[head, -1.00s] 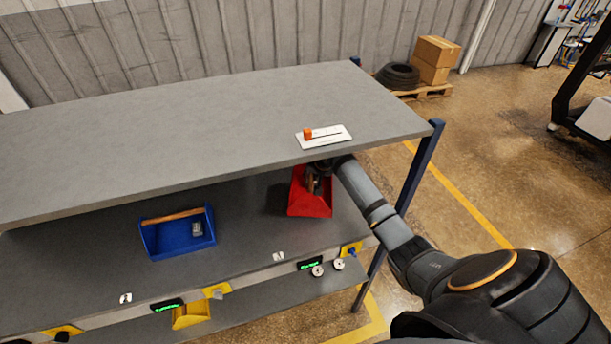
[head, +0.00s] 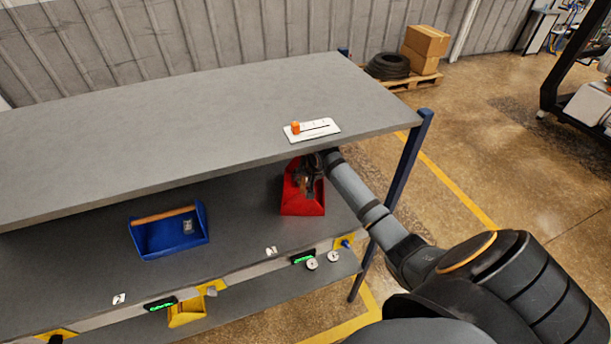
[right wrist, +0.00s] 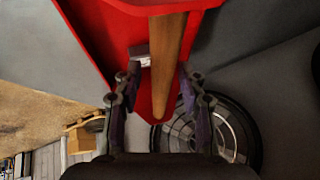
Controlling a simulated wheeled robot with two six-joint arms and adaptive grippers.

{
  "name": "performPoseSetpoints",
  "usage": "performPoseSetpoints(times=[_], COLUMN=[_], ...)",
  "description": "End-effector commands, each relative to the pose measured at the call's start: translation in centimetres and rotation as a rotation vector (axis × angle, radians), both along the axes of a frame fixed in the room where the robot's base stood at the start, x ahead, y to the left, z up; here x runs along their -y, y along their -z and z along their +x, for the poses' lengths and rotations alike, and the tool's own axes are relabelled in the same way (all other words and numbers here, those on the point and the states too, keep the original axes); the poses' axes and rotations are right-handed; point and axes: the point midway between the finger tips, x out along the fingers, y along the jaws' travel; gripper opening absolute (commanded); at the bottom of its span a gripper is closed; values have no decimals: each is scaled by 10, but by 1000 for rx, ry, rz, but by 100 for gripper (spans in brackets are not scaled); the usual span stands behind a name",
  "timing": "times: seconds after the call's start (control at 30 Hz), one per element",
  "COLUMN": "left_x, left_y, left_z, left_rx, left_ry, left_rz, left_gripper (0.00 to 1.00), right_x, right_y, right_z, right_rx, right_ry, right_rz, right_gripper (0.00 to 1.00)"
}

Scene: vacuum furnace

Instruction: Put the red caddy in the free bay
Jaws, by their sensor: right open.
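The red caddy (head: 302,205) stands on the middle shelf (head: 245,225), towards its right end, partly covered by my right gripper (head: 309,180). In the right wrist view the red caddy (right wrist: 100,45) fills the top, with its wooden handle (right wrist: 168,60) running between my right gripper's (right wrist: 160,85) fingers. The fingers are open, one on each side of the handle. A small grey item (right wrist: 140,55) shows beside the handle. Which bay is the free one I cannot tell for sure. My left gripper is not in view.
A blue caddy (head: 168,240) stands on the middle shelf to the left, a yellow caddy (head: 187,313) on the bottom shelf. The top shelf (head: 200,125) overhangs the middle one and carries a white plate with an orange knob (head: 296,128). A blue post (head: 407,165) is close to my right arm.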

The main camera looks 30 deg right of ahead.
Motion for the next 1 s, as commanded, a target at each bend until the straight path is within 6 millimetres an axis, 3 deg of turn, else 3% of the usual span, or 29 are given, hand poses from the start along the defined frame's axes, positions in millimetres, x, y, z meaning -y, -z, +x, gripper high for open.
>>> performPoseSetpoints(times=[0.17, 0.27, 0.47, 0.7, 1.0], left_x=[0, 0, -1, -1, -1], left_y=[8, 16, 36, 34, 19], left_z=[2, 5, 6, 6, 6], left_rx=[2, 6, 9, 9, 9], left_ry=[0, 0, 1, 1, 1], left_rz=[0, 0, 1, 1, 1], left_gripper=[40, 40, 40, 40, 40], right_x=[1, 1, -3, -5, -8], right_y=[-16, -37, -37, -43, -44], right_z=[-9, -22, -77, -117, -143], right_rx=[4, 6, -5, -4, -2], right_ry=[-1, -3, -7, -4, -1], right_rz=[-4, -7, -12, -10, -4], right_gripper=[40, 40, 40, 40, 40])
